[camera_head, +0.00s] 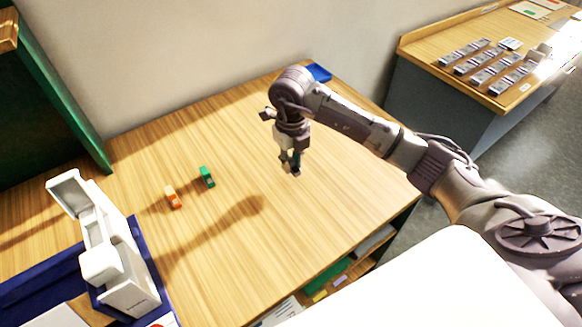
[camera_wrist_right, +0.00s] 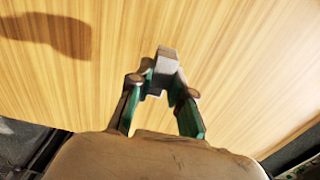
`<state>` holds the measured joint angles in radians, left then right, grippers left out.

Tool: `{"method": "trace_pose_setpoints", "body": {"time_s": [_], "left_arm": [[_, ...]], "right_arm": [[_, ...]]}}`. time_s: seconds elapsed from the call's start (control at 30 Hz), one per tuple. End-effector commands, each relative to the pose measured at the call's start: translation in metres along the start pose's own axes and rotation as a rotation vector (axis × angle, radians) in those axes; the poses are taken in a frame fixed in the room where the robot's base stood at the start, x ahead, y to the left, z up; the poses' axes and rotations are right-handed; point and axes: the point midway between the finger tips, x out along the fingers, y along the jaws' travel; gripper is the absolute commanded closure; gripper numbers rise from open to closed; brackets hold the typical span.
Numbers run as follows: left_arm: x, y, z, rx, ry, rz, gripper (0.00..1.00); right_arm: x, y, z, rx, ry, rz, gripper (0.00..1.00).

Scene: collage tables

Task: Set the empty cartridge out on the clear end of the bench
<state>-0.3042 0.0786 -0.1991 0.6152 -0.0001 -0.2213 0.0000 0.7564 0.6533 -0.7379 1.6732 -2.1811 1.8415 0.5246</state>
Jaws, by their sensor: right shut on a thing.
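My right gripper (camera_head: 290,163) is over the right part of the wooden bench (camera_head: 330,205), pointing down. In the wrist view it is shut on a small grey-white block (camera_wrist_right: 164,62), apparently the cartridge, held between the fingertips. The fingers hide part of it, and I cannot see any marking that tells whether it is empty. The arm's shadow falls on the bench to the left, and the block appears above the surface. An orange-and-white cartridge (camera_head: 173,197) and a green cartridge (camera_head: 207,177) stand to the left. My left gripper is not in view.
A white device (camera_head: 121,270) stands on a blue tray (camera_head: 145,246) at the left. A blue item (camera_head: 319,73) lies at the far edge. Bare wood surrounds my right gripper. Shelves with folders show below the front edge. Another table (camera_head: 420,50) holds rows of grey items.

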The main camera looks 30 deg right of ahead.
Motion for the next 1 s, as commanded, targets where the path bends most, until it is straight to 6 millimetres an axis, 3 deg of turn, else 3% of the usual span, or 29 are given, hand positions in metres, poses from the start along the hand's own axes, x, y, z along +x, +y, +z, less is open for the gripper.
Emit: {"method": "trace_pose_setpoints", "body": {"time_s": [0.13,0.3,0.7,0.73,0.87,1.0], "left_arm": [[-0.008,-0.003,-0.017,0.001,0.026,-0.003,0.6],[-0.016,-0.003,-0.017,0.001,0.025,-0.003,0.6],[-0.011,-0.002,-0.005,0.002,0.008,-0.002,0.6],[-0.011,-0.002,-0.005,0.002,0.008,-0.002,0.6],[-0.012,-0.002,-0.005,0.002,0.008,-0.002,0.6],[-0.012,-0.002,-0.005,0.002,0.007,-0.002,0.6]], "right_arm": [[0.015,0.0,0.0,0.001,0.005,0.001,1.0],[0.037,0.0,0.0,0.001,0.003,0.0,1.0],[0.045,-0.001,0.001,0.0,0.0,-0.001,1.0],[0.045,-0.001,0.001,0.0,-0.001,-0.001,0.79],[0.044,0.0,0.001,0.0,0.0,-0.001,0.57],[0.044,0.0,0.001,0.0,0.0,-0.001,0.55]]}}
